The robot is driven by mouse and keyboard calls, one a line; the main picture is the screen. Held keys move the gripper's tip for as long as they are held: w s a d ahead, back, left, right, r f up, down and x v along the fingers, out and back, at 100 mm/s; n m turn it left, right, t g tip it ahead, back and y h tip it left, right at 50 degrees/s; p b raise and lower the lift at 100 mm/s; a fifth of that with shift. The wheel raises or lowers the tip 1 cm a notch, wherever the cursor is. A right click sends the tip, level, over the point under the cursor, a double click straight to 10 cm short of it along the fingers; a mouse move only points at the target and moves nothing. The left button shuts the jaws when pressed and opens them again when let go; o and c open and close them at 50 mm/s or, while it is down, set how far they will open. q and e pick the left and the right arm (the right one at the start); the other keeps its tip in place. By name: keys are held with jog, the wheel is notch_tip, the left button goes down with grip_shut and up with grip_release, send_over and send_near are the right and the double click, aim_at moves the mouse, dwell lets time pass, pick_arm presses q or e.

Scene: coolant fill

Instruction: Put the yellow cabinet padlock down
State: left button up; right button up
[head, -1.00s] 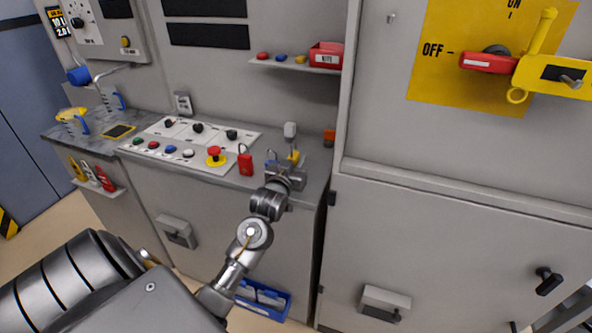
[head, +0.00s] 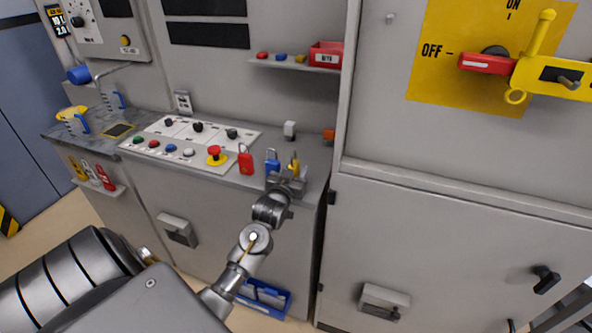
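The yellow padlock (head: 294,168) is upright at the right end of the grey counter, at the fingertips of my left gripper (head: 288,181). The gripper seems shut on it, though its fingers are small and partly hidden. The padlock's lower part is hidden behind the gripper, so I cannot tell whether it touches the counter. A blue padlock (head: 272,163) stands just left of it, and a red padlock (head: 245,161) farther left. My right gripper is not in view.
A button panel with a red emergency stop (head: 214,153) lies left of the padlocks. A white block (head: 290,130) and an orange block (head: 328,135) stand behind. A cabinet wall (head: 346,120) rises at right. A shelf (head: 290,63) hangs above.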

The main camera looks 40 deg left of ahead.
pick_arm(q)
jog(key=shift+r, duration=0.1)
jog(key=b+v, duration=0.1)
jog(key=v, duration=1.1)
